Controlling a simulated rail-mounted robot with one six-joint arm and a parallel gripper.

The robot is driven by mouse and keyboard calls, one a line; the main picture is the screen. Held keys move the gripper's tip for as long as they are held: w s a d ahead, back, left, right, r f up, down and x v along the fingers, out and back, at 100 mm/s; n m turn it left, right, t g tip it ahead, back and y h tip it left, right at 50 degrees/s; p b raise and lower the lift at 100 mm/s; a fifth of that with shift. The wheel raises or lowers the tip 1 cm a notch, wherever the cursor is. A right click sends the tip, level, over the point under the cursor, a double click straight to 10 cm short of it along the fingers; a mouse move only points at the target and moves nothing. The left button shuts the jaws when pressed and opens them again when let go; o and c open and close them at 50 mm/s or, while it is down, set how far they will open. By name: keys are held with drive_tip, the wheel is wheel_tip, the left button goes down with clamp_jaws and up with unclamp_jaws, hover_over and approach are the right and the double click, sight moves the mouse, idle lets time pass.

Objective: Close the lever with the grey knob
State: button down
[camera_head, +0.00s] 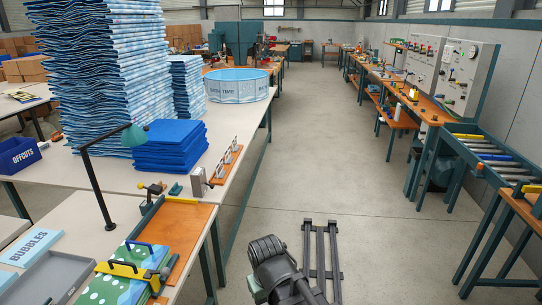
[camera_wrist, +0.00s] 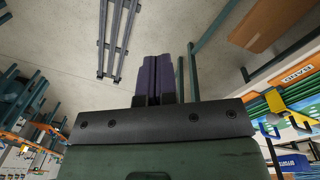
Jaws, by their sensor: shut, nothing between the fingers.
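My gripper (camera_wrist: 158,75) shows in the wrist view as two dark purple fingers side by side, shut with nothing between them. It points over bare floor, away from the work tables. At the right of the wrist view a yellow clamp (camera_wrist: 275,102) sits by a green sheet, with a small pale grey knob (camera_wrist: 273,118) near it. I cannot tell for sure whether this knob is on the lever, or how the lever stands. In the head view a yellow clamp (camera_head: 127,270) with dark handles lies across the green dotted sheet (camera_head: 105,291) at the lower left.
The long left table (camera_head: 226,148) holds blue stacks (camera_head: 172,147), a pool (camera_head: 237,86), a lamp (camera_head: 95,190) and an orange board (camera_head: 180,230). Floor rails (camera_head: 322,255) run ahead. The middle aisle (camera_head: 300,145) is clear. Benches and a roller conveyor (camera_head: 497,160) line the right.

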drive_tip(key=d+r+m+p, duration=0.15)
drive_tip(key=d+m, duration=0.35)
drive_tip(key=d, duration=1.2)
wheel_tip(320, 180, up, 9)
drive_tip(key=p, duration=0.9)
hover_over(159, 272)
drive_tip(key=w, duration=0.3)
drive_tip(key=f+b, duration=0.4)
drive_tip(key=s+d+f+m+b, duration=0.1)
drive_tip(key=f+b, duration=0.4)
drive_tip(key=d+f+m+b, duration=0.1)
drive_tip(key=f+b, duration=0.3)
drive_tip(key=b, duration=0.1)
drive_tip(key=shift+s+f+y, duration=0.15)
drive_tip(key=shift+s+y, duration=0.05)
drive_tip(key=shift+y, duration=0.1)
